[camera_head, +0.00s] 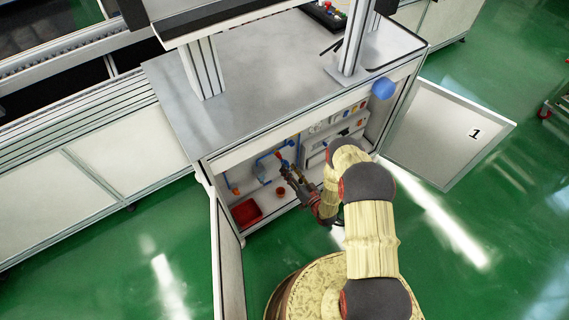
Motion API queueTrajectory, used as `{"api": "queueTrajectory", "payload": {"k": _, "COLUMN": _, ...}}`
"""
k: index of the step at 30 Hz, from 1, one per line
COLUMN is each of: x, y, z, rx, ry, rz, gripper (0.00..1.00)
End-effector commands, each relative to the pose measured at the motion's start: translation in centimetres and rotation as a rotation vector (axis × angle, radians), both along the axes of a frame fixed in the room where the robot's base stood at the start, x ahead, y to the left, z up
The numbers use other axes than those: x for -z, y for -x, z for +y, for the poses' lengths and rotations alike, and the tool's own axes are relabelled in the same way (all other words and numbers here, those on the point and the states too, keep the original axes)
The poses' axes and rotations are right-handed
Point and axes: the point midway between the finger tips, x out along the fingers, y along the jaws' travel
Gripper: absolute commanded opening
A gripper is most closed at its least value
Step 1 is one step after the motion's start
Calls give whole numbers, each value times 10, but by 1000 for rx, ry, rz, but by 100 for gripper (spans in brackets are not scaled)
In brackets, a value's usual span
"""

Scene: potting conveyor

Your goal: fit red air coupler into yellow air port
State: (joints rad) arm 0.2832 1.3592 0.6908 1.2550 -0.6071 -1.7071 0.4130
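My gripper (290,176) reaches into the open cabinet under the grey bench. Its fingers point up and left toward the back panel. A small red piece (283,163) shows right at the fingertips, below a blue part; it may be the red air coupler, but it is too small to be sure. I cannot tell whether the fingers are closed on it or only beside it. I cannot make out the yellow air port; my gripper and arm hide part of the panel.
A red bin (246,213) and a small red round thing (281,191) are on the cabinet floor. Blue tubing (262,160) runs along the back panel. The cabinet door marked 1 (448,135) stands open at right; another door (229,262) stands open at left.

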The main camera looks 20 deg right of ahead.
Motion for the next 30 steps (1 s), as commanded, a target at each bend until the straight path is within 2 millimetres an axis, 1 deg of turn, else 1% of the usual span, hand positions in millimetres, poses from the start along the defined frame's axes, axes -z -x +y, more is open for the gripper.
{"api": "queueTrajectory", "payload": {"k": 1, "x": 1, "y": 10, "z": -5, "rx": 4, "ry": 1, "rz": 2, "gripper": 38}}
{"api": "queueTrajectory", "payload": {"k": 3, "x": 1, "y": 22, "z": -9, "rx": 4, "ry": 0, "rz": 3, "gripper": 38}}
{"api": "queueTrajectory", "payload": {"k": 6, "x": 1, "y": 36, "z": -13, "rx": 3, "ry": 1, "rz": 2, "gripper": 38}}
{"api": "queueTrajectory", "payload": {"k": 10, "x": 0, "y": 47, "z": -16, "rx": 1, "ry": 0, "rz": 0, "gripper": 38}}
{"api": "queueTrajectory", "payload": {"k": 15, "x": 0, "y": 52, "z": -18, "rx": 1, "ry": 1, "rz": -1, "gripper": 38}}
{"api": "queueTrajectory", "payload": {"k": 30, "x": 0, "y": 52, "z": -17, "rx": 1, "ry": 2, "rz": 0, "gripper": 38}}
